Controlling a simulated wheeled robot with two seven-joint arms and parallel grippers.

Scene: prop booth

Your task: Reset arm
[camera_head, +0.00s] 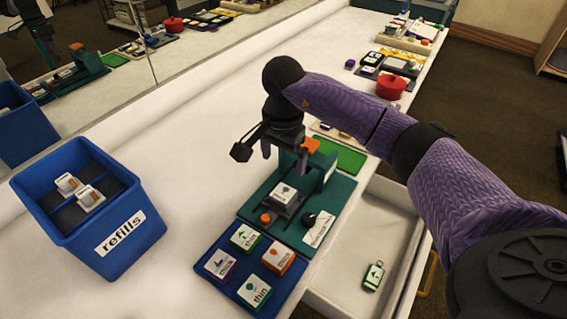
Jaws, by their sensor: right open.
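My right arm, in a purple sleeve, reaches in from the right side of the head view. Its dark gripper (283,155) is open and points down above the back part of a teal press-like device (328,190). The gripper partly hides the device, and I cannot tell whether they touch. The device has an orange part (311,145) on top and a small grey block with a white label (285,193) on its base. No object shows between the fingers. My left gripper is not in view.
A blue "refills" bin (133,238) holding two white packs stands at left. A blue tray (231,284) of labelled blocks lies in front. An open drawer (335,283) at right holds a green-and-white item (373,276). A red pot (391,87) stands farther back. The counter's middle is clear.

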